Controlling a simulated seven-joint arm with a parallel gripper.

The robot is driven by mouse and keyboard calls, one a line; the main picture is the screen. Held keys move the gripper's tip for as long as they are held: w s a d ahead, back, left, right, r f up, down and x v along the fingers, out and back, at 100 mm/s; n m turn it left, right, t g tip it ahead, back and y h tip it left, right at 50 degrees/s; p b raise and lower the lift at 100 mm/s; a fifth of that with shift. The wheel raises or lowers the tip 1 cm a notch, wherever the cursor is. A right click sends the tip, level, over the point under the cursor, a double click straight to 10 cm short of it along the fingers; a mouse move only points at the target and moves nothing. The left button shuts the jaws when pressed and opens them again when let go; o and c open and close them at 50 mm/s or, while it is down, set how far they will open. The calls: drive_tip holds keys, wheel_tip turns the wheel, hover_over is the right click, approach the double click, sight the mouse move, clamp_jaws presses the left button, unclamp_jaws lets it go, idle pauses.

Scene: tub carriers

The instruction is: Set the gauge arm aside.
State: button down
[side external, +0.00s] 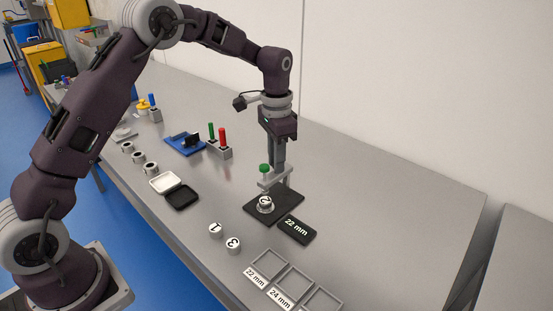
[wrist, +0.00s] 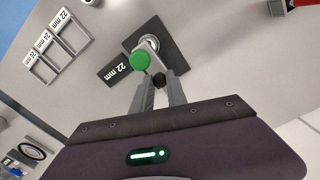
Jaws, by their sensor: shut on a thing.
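The gauge arm (side external: 270,182) is a grey bar with a green knob (side external: 264,168) on top, over a dark base plate (side external: 286,205) beside a grey upright post. In the wrist view the green knob (wrist: 140,60) stands just ahead of the fingers. My gripper (side external: 277,167) points down and is shut on the gauge arm; the exact grip is partly hidden. A round metal part marked 2 (side external: 265,204) sits on the base plate, below the bar. It is partly covered by the bar in the wrist view.
A black "22 mm" plaque (side external: 297,229) lies by the base plate. Two parts marked 1 (side external: 215,230) and 3 (side external: 233,245) stand nearby. Labelled trays (side external: 294,284) are at the front. A white tray (side external: 164,183) and black tray (side external: 181,197) lie left. The table's right side is clear.

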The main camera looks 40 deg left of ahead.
drive_tip(key=n, duration=0.2)
drive_tip(key=d+n, duration=0.1)
drive_tip(key=n, duration=0.1)
drive_tip(key=shift+w+d, duration=0.15)
drive_tip(key=shift+w+d+n, duration=0.45)
drive_tip(key=shift+w+n, duration=0.15)
drive_tip(key=shift+n, duration=1.7)
drive_tip(key=shift+w+d+n, duration=0.4)
drive_tip(key=shift+w+n, duration=0.15)
drive_tip(key=shift+n, duration=1.75)
drive_tip(key=shift+w+d+n, duration=0.45)
drive_tip(key=shift+w+n, duration=0.15)
drive_tip(key=shift+n, duration=1.7)
drive_tip(key=c, duration=1.3)
unclamp_jaws()
